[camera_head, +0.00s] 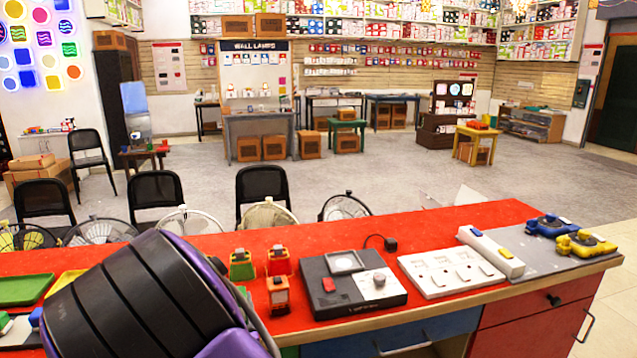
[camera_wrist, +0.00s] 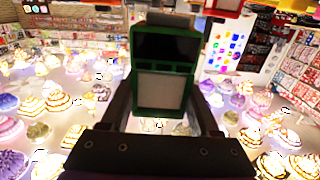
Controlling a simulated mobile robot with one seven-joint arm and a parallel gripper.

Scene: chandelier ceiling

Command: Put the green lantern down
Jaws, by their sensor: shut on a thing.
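In the wrist view, my gripper (camera_wrist: 165,100) is shut on a green lantern (camera_wrist: 165,48). The lantern has a dark upper panel and a pale lower panel, with one dark finger on each side. In the head view, my purple and black arm fills the lower left, and neither my gripper nor the held lantern can be made out. The red counter (camera_head: 420,228) runs across the front. A small green lantern-like piece (camera_head: 242,266) stands on it, beside a red one (camera_head: 279,262) and an orange-red one (camera_head: 279,296).
Right of the small lanterns are a black device (camera_head: 352,283) with a knob, a white panel (camera_head: 460,271), a white bar (camera_head: 491,252), and blue (camera_head: 549,225) and yellow (camera_head: 586,244) devices. A green tray (camera_head: 24,289) lies left. A bare red strip runs behind the devices.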

